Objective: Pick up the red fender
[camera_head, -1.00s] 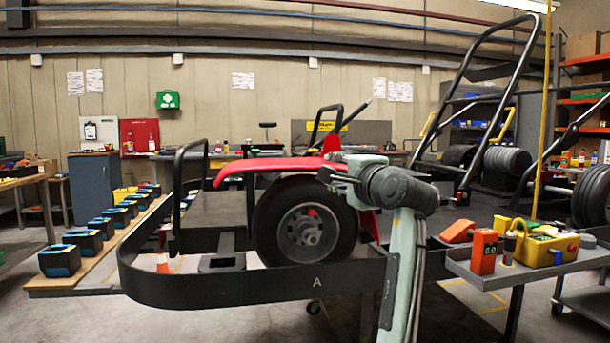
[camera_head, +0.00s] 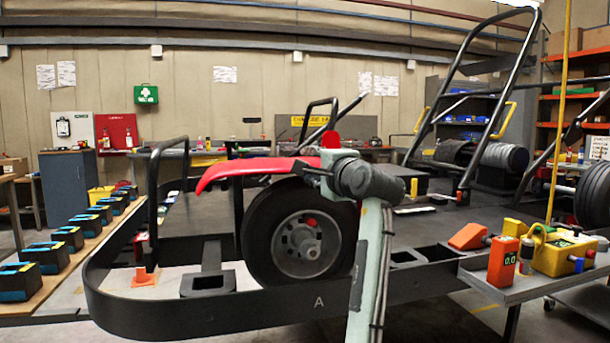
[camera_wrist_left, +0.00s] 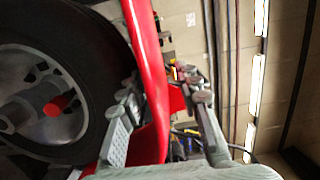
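The red fender (camera_head: 250,168) curves over the top of a black tyre with a grey hub (camera_head: 305,243) on the kart stand; its right part is hidden by my arm. My left gripper (camera_head: 318,172) is at the fender's upper right part, its wrist just right of the wheel. In the left wrist view the fender (camera_wrist_left: 152,75) runs between the two spread fingers of my left gripper (camera_wrist_left: 162,115). The left finger is close to the fender on the wheel side; a gap shows to the right finger. Contact cannot be told. My right gripper is out of view.
The black stand frame (camera_head: 200,305) marked A curves around the wheel. A shelf at right holds an orange device (camera_head: 503,262) and a yellow box (camera_head: 562,254). Several black-and-blue packs (camera_head: 45,257) line a wooden board at left. Tall black bars (camera_head: 470,100) rise behind.

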